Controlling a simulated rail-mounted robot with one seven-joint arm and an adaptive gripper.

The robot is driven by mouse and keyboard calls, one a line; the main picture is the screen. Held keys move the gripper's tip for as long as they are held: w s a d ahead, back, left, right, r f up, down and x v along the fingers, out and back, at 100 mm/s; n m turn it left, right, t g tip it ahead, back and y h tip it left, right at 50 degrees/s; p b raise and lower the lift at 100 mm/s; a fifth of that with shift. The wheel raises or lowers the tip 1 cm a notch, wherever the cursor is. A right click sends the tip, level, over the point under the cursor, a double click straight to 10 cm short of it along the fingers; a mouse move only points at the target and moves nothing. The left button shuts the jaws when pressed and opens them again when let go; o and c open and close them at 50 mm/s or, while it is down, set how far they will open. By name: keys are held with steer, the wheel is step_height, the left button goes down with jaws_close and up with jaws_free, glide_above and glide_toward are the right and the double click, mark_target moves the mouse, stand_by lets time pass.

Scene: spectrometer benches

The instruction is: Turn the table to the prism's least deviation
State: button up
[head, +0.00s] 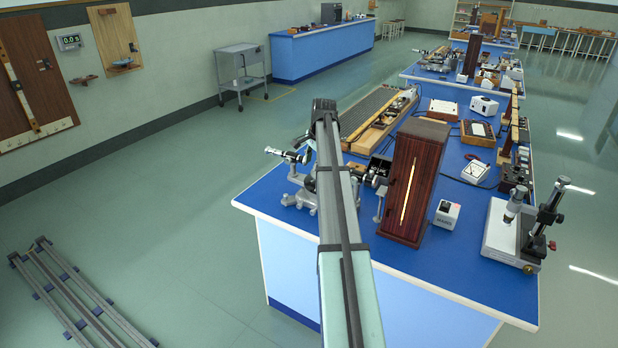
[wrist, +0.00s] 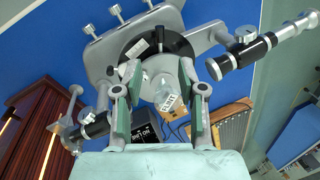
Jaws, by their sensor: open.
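The spectrometer (head: 300,196) stands at the near left of the blue bench in the head view, partly hidden behind my arm. In the wrist view, my open gripper (wrist: 160,72) is over the middle of the spectrometer. Its two green-padded fingers are on either side of a pale, clear piece that looks like the prism (wrist: 161,84), with a small white label in front. I cannot tell whether the fingers touch anything. A dark round disc (wrist: 150,45) lies behind it. One black tube (wrist: 255,50) points to the upper right, another (wrist: 90,125) to the lower left.
A tall dark wooden box with a bright slit (head: 408,185) stands right of the spectrometer. Beside it are a small white box (head: 447,214) and a microscope stand (head: 520,225). A long ribbed instrument (head: 375,115) lies behind.

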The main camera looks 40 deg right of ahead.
mark_target(309, 182)
steer(key=p+x, duration=0.2)
steer(key=x, duration=0.7)
steer(key=shift+f, duration=0.2)
jaws_close()
